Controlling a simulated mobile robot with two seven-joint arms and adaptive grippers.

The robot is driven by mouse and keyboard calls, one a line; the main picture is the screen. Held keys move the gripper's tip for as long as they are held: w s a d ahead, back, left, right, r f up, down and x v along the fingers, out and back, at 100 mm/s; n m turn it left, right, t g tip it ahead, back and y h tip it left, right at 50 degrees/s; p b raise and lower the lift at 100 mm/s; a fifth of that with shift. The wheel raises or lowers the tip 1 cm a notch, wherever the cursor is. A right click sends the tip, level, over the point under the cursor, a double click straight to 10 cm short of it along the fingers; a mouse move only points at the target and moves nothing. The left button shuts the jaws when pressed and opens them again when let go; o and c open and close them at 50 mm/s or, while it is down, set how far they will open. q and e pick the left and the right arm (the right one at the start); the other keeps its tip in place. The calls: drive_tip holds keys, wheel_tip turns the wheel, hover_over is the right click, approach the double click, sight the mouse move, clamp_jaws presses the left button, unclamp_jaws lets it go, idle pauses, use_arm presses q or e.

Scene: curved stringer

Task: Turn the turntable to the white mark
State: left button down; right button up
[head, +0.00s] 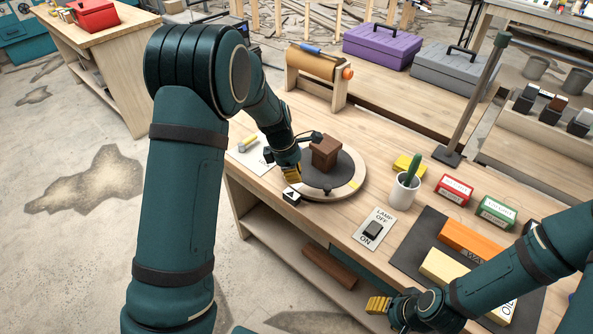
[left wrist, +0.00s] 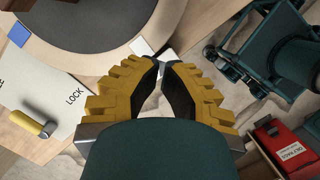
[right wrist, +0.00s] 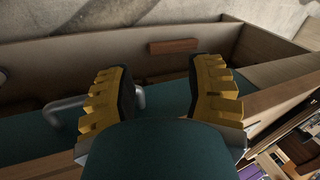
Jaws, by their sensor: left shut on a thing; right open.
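The turntable (head: 348,191) has a pale wooden rim and a dark top bearing a brown block (head: 325,153). In the left wrist view its rim (left wrist: 165,22) carries a white mark (left wrist: 140,47) and a blue mark (left wrist: 19,33). A yellow mark (head: 354,185) shows on the rim in the head view. My left gripper (head: 293,180) is shut at the rim's near left edge; its fingers hide what they hold. A small white piece (head: 291,196) shows just beyond the fingertips. My right gripper (right wrist: 162,90) is open and empty near the bench front.
A white cup (head: 404,190), a lamp switch plate (head: 374,230) and small boxes (head: 455,190) stand right of the turntable. A roll on a stand (head: 318,72) is behind it. Below the bench is a shelf (head: 285,240).

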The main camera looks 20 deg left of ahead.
sight(320, 191)
use_arm(q)
drive_tip(key=b+x, duration=0.1)
drive_tip(key=x, duration=0.4)
drive_tip(key=shift+d+f, duration=0.1)
drive_tip(key=shift+f, duration=0.2)
drive_tip(key=d, duration=0.1)
drive_tip(key=w+d, duration=0.1)
drive_tip(key=d, duration=0.1)
drive_tip(key=shift+w, duration=0.15)
drive_tip(key=shift+w+d+b, duration=0.15)
drive_tip(key=shift+d+b, duration=0.15)
drive_tip(key=shift+d, duration=0.1)
drive_tip(key=shift+w+d+r+p, duration=0.15)
drive_tip(key=shift+d+p, duration=0.35)
drive_tip(key=shift+p, duration=0.25)
drive_tip(key=shift+d+n, duration=0.2)
drive_tip(key=shift+n, duration=0.1)
